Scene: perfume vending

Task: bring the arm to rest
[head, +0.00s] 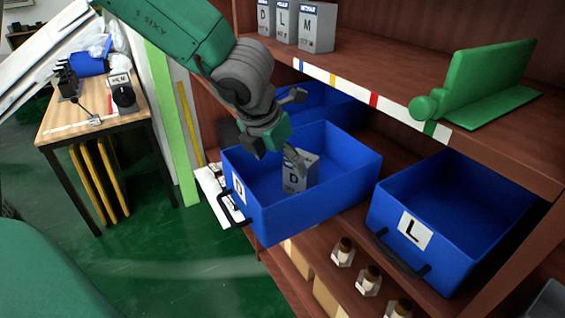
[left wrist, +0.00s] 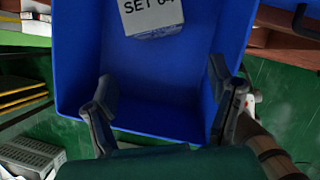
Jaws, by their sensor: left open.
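My left gripper (head: 293,128) is open and empty above the pulled-out blue bin marked D (head: 345,200). A grey box marked D (head: 297,178) stands inside that bin, just below one finger. In the left wrist view the two open fingers (left wrist: 163,85) spread over the blue bin (left wrist: 85,60), with the white label of the box (left wrist: 152,14) beyond them, apart from the fingers. My right gripper is in neither view.
A second blue bin marked L (head: 415,232) is at the right. Small bottles (head: 368,280) stand on the lower shelf. Grey boxes (head: 317,27) and a green stand (head: 485,85) sit on the upper shelf. A wooden table (head: 90,105) is at the left, with green floor before it.

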